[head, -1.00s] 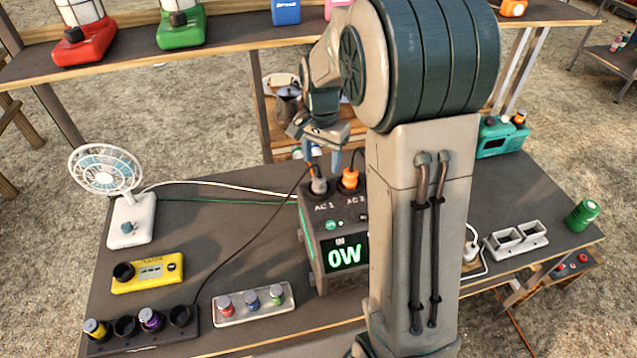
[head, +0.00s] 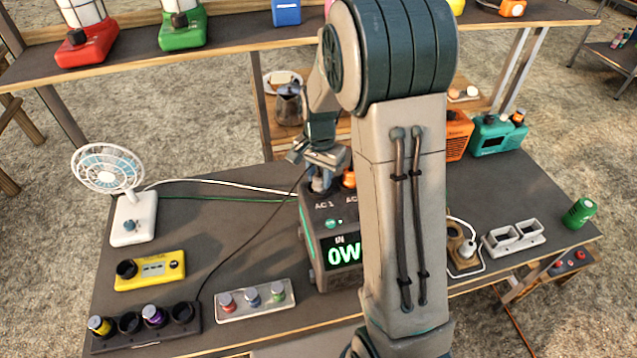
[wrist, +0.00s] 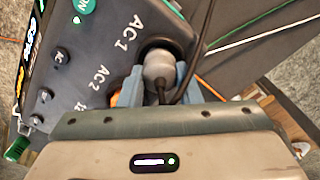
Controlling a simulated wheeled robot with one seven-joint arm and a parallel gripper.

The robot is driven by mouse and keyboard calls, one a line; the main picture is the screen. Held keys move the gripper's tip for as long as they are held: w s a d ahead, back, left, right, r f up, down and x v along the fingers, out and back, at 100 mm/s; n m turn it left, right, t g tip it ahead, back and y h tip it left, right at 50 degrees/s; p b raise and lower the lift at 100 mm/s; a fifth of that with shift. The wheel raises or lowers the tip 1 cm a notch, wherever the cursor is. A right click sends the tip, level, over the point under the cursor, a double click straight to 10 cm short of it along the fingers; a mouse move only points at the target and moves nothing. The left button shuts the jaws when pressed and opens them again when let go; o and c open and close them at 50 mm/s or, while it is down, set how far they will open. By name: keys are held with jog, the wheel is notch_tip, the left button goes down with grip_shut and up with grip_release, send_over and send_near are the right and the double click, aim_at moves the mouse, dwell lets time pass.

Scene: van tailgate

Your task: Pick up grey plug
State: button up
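The grey plug (wrist: 158,66) sits in the socket marked AC 1 on top of the dark power station (head: 312,262), with a dark cable coming off it. My gripper (wrist: 159,78) is down at the plug, one blue finger on each side of it. The fingers lie very close to the plug; whether they press on it cannot be told.
An orange plug (head: 349,179) sits in AC 2, right beside my gripper. My arm hides part of the table.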

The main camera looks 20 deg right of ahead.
jog(key=shift+r, duration=0.15)
notch_tip(320, 180, up, 4)
jog(key=shift+w+d+r+b, duration=0.1)
jog(key=shift+b, duration=0.55)
jog(key=w+d+r, duration=0.1)
jog(key=d+r, duration=0.2)
jog(key=d, duration=0.2)
jog(key=w+d+r+b, duration=0.1)
jog(key=w+d+r, duration=0.1)
jog(key=d, duration=0.4)
jog(key=shift+w+r+b, duration=0.25)
jog(key=shift+r+b, duration=0.05)
jog(key=shift+r, duration=0.5)
jog(key=s+d, duration=0.7)
jog(key=d, duration=0.6)
jog(key=s+d, duration=0.8)
jog(key=d, duration=0.5)
jog(key=shift+s+d+p, duration=0.15)
jog(key=shift+s+p, duration=0.1)
jog(key=shift+p, duration=0.15)
